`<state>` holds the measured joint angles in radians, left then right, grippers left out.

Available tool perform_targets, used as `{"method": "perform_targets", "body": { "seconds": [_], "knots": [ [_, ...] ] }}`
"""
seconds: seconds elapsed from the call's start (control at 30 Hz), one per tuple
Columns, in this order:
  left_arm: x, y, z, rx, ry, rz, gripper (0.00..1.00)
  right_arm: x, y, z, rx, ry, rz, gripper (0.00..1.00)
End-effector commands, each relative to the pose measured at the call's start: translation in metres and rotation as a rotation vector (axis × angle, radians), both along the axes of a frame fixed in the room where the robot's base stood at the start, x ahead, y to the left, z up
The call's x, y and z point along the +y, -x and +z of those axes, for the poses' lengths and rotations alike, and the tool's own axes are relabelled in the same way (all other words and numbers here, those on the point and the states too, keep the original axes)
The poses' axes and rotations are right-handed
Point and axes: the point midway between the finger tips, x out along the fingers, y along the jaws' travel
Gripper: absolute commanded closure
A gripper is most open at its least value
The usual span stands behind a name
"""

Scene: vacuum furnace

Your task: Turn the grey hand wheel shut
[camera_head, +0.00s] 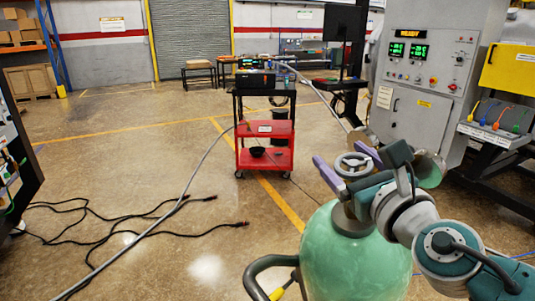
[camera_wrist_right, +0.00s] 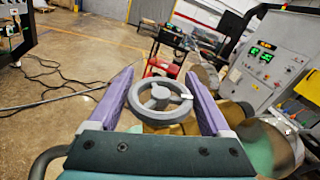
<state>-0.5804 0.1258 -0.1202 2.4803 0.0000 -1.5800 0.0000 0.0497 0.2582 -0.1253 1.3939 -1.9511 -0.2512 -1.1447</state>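The grey hand wheel (camera_head: 354,165) sits on top of a green gas cylinder (camera_head: 345,255), low and right of centre in the head view. It has a round rim, spokes and a hub. It also shows in the right wrist view (camera_wrist_right: 160,98). My right gripper (camera_head: 338,152) has two purple fingers spread wide, one on each side of the wheel. In the right wrist view (camera_wrist_right: 160,75) the rim nearly fills the gap; I cannot tell if the fingers touch it. My left gripper is out of view.
A grey furnace cabinet (camera_head: 417,100) with green displays stands at the right. A red cart (camera_head: 264,160) stands behind the wheel. A dark curved handle (camera_head: 262,270) is beside the cylinder. Black cables (camera_head: 95,225) lie on the floor at left; open floor surrounds the cart.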

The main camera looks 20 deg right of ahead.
Motion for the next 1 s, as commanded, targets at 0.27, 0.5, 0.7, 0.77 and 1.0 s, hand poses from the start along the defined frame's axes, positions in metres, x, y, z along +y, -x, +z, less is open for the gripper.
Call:
{"method": "perform_targets", "body": {
  "seconds": [0.27, 0.5, 0.7, 0.77, 1.0],
  "knots": [
    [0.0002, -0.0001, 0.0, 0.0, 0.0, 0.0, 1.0, 0.0, 0.0002, 0.0, 0.0, 0.0, 0.0, 0.51],
    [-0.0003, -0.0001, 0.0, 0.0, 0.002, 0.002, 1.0, 0.0, 0.0002, 0.0001, 0.0, -0.001, 0.0, 0.78],
    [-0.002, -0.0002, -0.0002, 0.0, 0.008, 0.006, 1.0, 0.0, 0.0002, 0.0, -0.002, -0.003, -0.008, 0.82],
    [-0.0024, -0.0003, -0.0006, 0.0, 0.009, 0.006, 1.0, 0.0, 0.0002, -0.0001, -0.005, -0.004, -0.018, 0.82],
    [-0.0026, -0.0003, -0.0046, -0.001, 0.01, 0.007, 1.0, -0.0017, 0.0005, -0.0005, -0.03, -0.014, -0.116, 0.82]
  ]
}}
